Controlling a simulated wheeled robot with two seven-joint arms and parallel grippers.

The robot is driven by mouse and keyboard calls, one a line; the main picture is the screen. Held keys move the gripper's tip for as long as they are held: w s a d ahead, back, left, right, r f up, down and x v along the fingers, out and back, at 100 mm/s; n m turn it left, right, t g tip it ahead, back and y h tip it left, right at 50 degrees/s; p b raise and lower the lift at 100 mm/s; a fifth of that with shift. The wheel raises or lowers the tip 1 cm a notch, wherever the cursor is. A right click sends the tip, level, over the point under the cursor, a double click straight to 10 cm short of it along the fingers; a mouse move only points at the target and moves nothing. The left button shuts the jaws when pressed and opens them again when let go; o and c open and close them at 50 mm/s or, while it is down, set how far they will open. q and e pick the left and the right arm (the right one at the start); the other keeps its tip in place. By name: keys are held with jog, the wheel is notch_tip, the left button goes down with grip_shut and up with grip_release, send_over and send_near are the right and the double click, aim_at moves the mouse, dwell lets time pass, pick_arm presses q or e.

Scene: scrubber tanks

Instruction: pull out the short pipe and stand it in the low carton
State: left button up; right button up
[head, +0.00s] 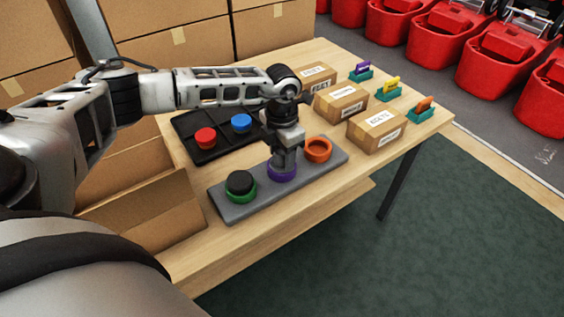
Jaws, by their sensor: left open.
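A grey holder board (318,175) on the wooden table carries a green ring (241,195), a purple ring (282,173) and an orange ring (318,150). A short black cylinder (240,183) sits in the green ring; I cannot tell whether it is the short pipe. The orange ring looks empty. My left gripper (284,164) points down over the purple ring, open, and hides what the ring may hold. An open brown carton (165,222) stands low at the table's left side, its inside partly visible. My right gripper is not in view.
A black tray (210,150) with a red cap (205,138) and a blue cap (241,123) lies behind the board. Labelled closed boxes (376,129) and teal stands with coloured tags (419,111) are to the right. Tall cartons (180,40) stand behind; red tanks (495,60) are beyond.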

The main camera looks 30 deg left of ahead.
pick_arm(q)
jog(key=shift+f, duration=0.1)
jog(key=c, duration=1)
jog(key=shift+r+p, duration=0.45)
jog(key=shift+r, duration=0.1)
jog(key=shift+r+p, duration=0.4)
jog(key=shift+r, duration=0.1)
jog(key=shift+r+p, duration=1.85)
jog(key=shift+r, duration=0.65)
